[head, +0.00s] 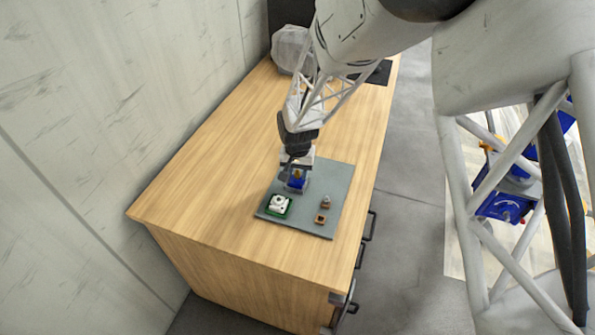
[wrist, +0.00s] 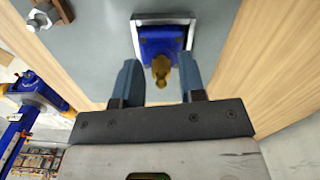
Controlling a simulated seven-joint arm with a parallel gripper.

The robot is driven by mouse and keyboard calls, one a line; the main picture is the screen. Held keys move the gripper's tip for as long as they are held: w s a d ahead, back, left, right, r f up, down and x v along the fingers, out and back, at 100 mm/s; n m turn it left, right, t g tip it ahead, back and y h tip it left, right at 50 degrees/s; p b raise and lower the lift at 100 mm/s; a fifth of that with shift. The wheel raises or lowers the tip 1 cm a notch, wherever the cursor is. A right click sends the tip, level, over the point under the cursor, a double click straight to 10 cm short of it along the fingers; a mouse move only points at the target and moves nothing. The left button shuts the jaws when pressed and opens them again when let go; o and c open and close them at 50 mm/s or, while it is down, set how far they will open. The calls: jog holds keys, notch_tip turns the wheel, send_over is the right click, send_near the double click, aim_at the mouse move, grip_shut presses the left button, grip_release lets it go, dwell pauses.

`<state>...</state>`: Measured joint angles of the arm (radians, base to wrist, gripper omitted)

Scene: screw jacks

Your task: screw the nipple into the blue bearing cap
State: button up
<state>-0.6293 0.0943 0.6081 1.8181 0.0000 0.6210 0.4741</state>
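The blue bearing cap (wrist: 158,42) sits in a square grey metal frame on the grey mat, at the top middle of the wrist view. It also shows in the head view (head: 295,184), just below my gripper. The brass nipple (wrist: 161,70) stands at the middle of the cap, its rounded tip toward the wrist camera; how deep it sits in the cap is hidden. My gripper (wrist: 160,78) is open. Its two blue-grey fingers are left and right of the nipple, with a visible gap on each side. In the head view my gripper (head: 295,166) is over the cap.
On the grey mat (head: 336,180) are a white part in a green holder (head: 278,205), a small brown block (head: 320,218) and a small grey-topped part (head: 325,201). The wooden bench (head: 195,205) is clear at the near left. A bagged object (head: 290,48) stands at the back.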

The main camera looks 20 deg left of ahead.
jog(key=n, duration=1)
dwell(0.3)
jog(key=shift+c, duration=0.4)
grip_shut()
